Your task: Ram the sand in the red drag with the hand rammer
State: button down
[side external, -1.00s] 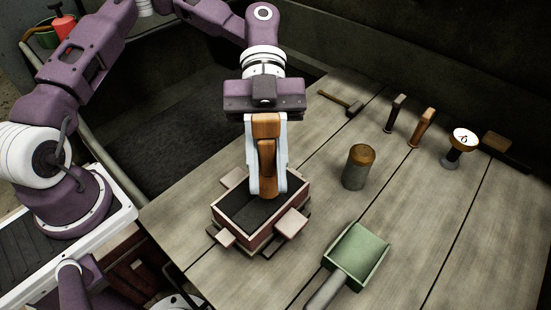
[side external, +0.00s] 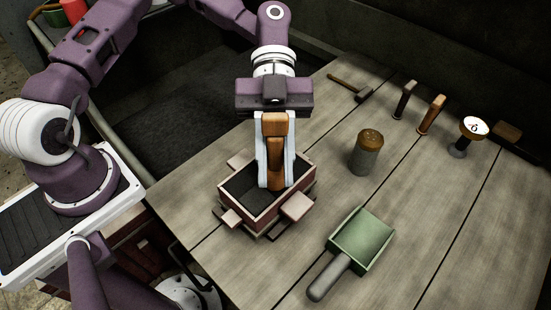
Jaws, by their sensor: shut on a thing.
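The red drag (side external: 242,211) is an open box with dull red walls and pale edges on the wooden bench. Dark sand (side external: 241,190) lies inside it, with bare inner wall showing above the sand. My gripper (side external: 275,183) points down over the drag, its white fingers shut on the orange-brown hand rammer (side external: 275,150). The rammer is upright, and its lower end is inside the drag's outline near the back right. I cannot tell whether it touches the sand.
A green scoop (side external: 362,241) with a grey handle lies at the right front. A brown-topped canister (side external: 366,155) stands right of the drag. A hammer (side external: 352,89), two upright tools (side external: 432,115) and a dial gauge (side external: 471,130) are at the back.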

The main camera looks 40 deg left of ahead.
jog(key=shift+r, duration=1.5)
jog(key=s, duration=0.3)
jog(key=shift+s, duration=0.4)
jog(key=shift+f, duration=0.1)
jog(key=shift+f, duration=1.45)
jog(key=shift+r, duration=0.15)
notch_tip(320, 180, up, 8)
